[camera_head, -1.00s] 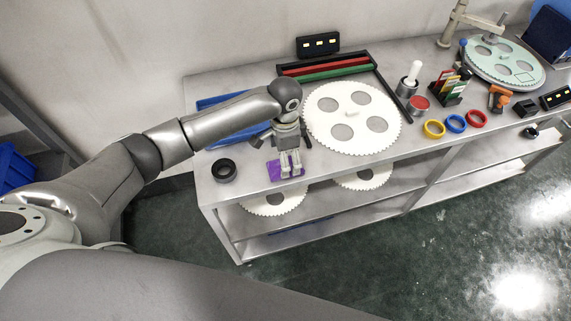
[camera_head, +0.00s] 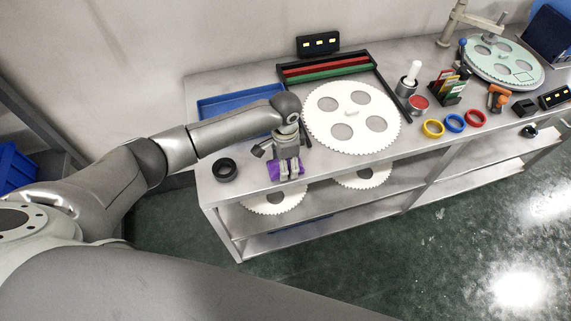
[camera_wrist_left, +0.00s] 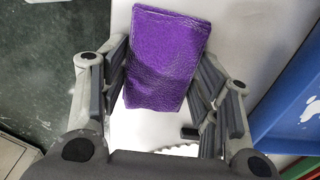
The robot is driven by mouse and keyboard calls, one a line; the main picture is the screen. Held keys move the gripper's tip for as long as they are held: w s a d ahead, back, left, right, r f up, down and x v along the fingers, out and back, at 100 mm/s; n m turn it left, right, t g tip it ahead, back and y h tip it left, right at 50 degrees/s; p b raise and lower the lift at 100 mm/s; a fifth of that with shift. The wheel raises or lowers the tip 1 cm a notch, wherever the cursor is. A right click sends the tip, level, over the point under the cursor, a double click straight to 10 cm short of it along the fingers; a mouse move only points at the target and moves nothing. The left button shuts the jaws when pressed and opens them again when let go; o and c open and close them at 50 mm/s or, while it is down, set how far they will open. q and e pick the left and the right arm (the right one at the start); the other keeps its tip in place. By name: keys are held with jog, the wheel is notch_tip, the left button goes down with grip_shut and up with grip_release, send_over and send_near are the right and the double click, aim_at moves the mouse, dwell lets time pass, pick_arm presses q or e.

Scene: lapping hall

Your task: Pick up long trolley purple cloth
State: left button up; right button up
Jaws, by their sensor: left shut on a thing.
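The purple cloth (camera_head: 274,172) is at the front edge of the long metal trolley (camera_head: 235,192), near its left end. My left gripper (camera_head: 286,168) points down at it and is shut on it. In the left wrist view the cloth (camera_wrist_left: 166,58) sits between the two fingers of the left gripper (camera_wrist_left: 166,84), as a creased block-like shape. In the head view the fingers hide part of the cloth. Whether its underside is clear of the trolley top is hard to tell. My right gripper is not in view.
A black ring (camera_head: 224,169) lies left of the gripper. A blue tray (camera_head: 235,101) is behind my arm, and a large white toothed disc (camera_head: 352,112) is close on the right. Yellow (camera_head: 433,128), blue and red rings lie farther right. Lower shelves hold more white discs (camera_head: 273,203).

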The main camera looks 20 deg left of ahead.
pick_arm(q)
jog(key=shift+r, duration=0.6)
jog(key=s+d+r+b, duration=0.2)
jog(key=s+d+r, duration=0.6)
jog(key=s+r, duration=0.3)
jog(key=shift+s+r, duration=0.3)
jog(key=shift+r, duration=0.1)
